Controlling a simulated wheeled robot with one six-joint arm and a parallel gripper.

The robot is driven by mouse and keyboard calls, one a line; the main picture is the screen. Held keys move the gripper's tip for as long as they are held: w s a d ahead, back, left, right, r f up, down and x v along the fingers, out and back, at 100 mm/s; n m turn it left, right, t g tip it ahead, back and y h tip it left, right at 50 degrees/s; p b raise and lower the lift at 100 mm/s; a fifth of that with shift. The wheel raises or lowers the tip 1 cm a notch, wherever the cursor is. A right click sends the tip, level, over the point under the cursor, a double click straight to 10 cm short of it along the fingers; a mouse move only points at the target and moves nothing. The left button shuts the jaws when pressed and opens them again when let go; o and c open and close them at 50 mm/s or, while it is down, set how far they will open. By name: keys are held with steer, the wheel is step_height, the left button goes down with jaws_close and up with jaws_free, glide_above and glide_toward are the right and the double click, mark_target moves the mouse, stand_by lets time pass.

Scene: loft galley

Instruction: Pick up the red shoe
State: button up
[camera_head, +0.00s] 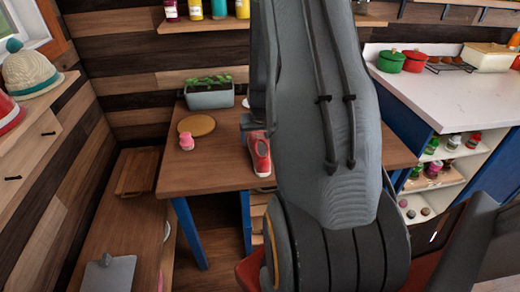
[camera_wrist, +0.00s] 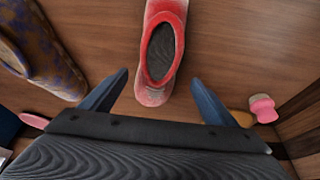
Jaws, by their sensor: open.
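The red shoe (camera_head: 259,152) lies on the wooden table (camera_head: 220,163), just left of my arm in the head view. In the wrist view the red shoe (camera_wrist: 178,14) shows from above, with its dark opening toward me and its far end cut off by the top edge. My gripper (camera_wrist: 159,82) is open. I cannot tell the height between fingers and shoe. My arm hides much of the table's right part in the head view.
A patterned brown-and-blue shoe-like object (camera_wrist: 38,55) lies left of the shoe. A pink object (camera_head: 186,141), a round tan board (camera_head: 197,125) and a planter (camera_head: 209,96) stand on the table's left and back. A white counter (camera_head: 440,88) is at right.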

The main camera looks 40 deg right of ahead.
mark_target(260, 140)
steer(key=shift+d+p+x, duration=0.2)
steer(key=shift+p+x, duration=0.2)
steer(key=shift+x, duration=1)
steer(key=shift+d+p+x, duration=0.2)
steer(key=shift+p+x, duration=0.2)
steer(key=shift+x, duration=1)
steer(key=shift+r, duration=0.1)
steer(key=c, duration=1.3)
steer(key=shift+r, duration=0.2)
steer(key=shift+w+r, duration=0.1)
steer(key=shift+r, duration=0.4)
step_height(260, 140, up, 5)
steer(key=shift+p, duration=1.25)
step_height(260, 140, up, 4)
steer(key=p, duration=0.5)
steer(key=shift+f, duration=0.2)
